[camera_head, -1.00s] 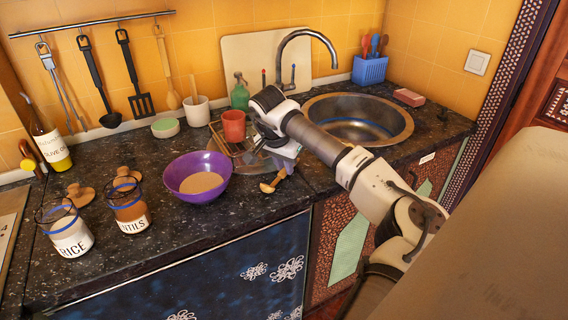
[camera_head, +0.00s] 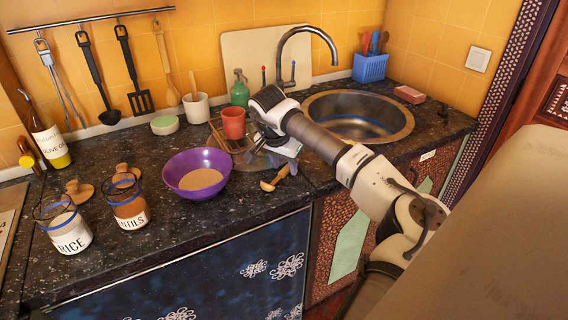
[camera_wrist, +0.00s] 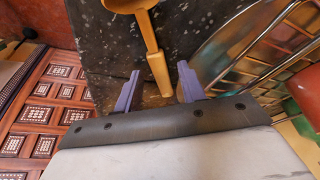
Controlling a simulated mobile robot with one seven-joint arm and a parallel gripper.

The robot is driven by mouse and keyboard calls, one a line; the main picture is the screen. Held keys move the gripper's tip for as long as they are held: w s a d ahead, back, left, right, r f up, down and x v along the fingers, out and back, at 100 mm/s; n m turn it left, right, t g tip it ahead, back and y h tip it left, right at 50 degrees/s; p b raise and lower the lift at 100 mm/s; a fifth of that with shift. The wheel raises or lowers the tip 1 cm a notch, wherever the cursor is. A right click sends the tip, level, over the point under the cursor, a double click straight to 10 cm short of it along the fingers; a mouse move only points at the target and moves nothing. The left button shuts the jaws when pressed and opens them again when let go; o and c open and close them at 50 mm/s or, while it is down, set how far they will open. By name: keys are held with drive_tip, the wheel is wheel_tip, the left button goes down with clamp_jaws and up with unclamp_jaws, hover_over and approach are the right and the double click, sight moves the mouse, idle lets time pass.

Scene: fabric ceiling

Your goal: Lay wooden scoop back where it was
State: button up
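The wooden scoop (camera_head: 268,186) lies on the dark speckled counter (camera_head: 245,222) near its front edge, right of the purple bowl (camera_head: 199,192). In the wrist view the scoop's handle (camera_wrist: 157,68) points toward my gripper (camera_wrist: 159,72), and its bowl end is cut off at the top. My gripper's two purple fingers are spread, one on each side of the handle's end, with a gap visible on both sides. In the head view my gripper (camera_head: 276,160) is low over the counter behind the scoop; its fingertips are partly hidden.
A wire rack (camera_wrist: 245,55) is close on the right in the wrist view; in the head view it holds a red cup (camera_head: 233,123). The sink (camera_head: 357,117) is to the right. Jars marked RICE (camera_head: 70,237) and lentils (camera_head: 129,208) stand left. Several utensils hang from the wall rail (camera_head: 95,22).

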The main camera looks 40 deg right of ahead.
drive_tip(key=b+v, duration=0.2)
drive_tip(key=v, duration=1.1)
drive_tip(key=shift+a+r, duration=0.15)
drive_tip(key=shift+r, duration=0.2)
drive_tip(key=shift+s, duration=0.1)
